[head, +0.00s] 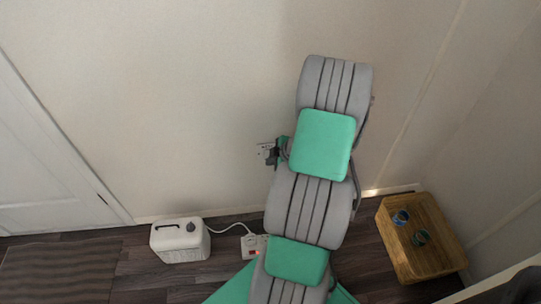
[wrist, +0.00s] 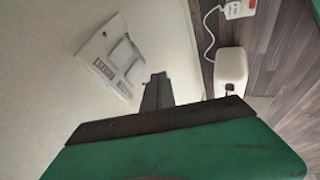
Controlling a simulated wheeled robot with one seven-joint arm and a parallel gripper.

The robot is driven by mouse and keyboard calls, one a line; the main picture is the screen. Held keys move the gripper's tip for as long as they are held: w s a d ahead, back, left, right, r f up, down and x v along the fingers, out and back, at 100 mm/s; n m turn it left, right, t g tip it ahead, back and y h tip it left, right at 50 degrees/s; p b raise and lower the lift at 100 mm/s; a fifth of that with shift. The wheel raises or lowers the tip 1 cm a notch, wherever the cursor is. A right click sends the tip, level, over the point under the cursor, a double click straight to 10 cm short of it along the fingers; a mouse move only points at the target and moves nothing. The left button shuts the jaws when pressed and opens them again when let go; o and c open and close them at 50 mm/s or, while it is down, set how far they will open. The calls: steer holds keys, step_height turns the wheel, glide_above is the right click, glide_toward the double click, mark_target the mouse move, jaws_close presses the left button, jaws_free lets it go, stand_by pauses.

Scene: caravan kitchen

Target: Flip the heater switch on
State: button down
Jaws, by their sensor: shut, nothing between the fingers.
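A pale switch plate (head: 265,149) is on the wall, just left of my arm in the head view.
A white box-like container (head: 180,241) stands on the floor by the wall. A white cable runs from beside it to a power strip (head: 254,246) with a red light. A striped mat (head: 60,272) lies left.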

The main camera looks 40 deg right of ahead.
steer(key=p+v, duration=0.2)
steer(key=v, duration=0.8)
steer(key=shift+s, duration=0.25)
steer(key=shift+d, duration=0.1)
steer(key=f+b, duration=0.1)
steer(key=b, duration=0.3)
steer(key=shift+s+f, duration=0.25)
